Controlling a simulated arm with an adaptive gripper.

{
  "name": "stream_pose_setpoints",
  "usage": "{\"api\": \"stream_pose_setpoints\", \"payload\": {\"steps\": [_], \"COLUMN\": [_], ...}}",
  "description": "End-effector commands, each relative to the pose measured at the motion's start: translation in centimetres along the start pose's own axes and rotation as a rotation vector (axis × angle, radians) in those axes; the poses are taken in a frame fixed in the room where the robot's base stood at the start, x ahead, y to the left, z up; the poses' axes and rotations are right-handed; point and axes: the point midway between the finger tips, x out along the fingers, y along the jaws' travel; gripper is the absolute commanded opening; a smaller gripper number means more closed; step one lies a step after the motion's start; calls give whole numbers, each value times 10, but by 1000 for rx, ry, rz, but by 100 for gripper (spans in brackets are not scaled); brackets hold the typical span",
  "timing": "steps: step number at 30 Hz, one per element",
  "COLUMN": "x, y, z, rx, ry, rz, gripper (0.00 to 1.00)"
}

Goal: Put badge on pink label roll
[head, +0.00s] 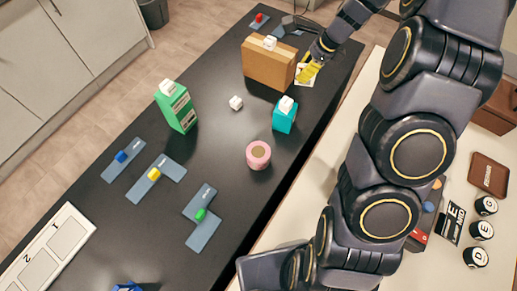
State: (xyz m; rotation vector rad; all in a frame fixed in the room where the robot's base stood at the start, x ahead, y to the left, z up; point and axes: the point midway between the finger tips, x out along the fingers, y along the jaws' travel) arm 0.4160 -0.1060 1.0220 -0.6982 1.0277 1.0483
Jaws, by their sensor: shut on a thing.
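The pink label roll (258,154) stands on the black table, right of centre, with its brown core facing up and nothing on it. My gripper (307,73) is at the far right of the table, beside the right end of the cardboard box. Its yellow fingers are shut on a small whitish flat piece, which looks like the badge (302,82). The fingers partly hide it, and I cannot tell whether it touches the table. The roll is nearer the camera and to the left of my gripper.
The cardboard box (268,64), a teal box (284,116) and a green carton (176,107) each carry a white cube. A loose white cube (236,102) lies between them. Blue-grey plates (201,230) with coloured pieces lie at left. Bare table surrounds the roll.

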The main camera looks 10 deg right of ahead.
Motion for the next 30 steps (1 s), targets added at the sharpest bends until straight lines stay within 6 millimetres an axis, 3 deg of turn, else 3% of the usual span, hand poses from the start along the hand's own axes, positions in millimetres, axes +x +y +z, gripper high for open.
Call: {"api": "stream_pose_setpoints", "payload": {"steps": [6, 9, 15, 19, 30], "x": [21, 26, 29, 30, 73], "y": [64, 92, 128, 145, 143], "z": [51, 64, 78, 82, 64], "rx": [-499, -701, -963, -1089, -1074], "ry": [1, 1, 1, 2, -1], "rz": [208, 293, 401, 451, 446], "gripper": [0, 0, 0, 0, 0]}}
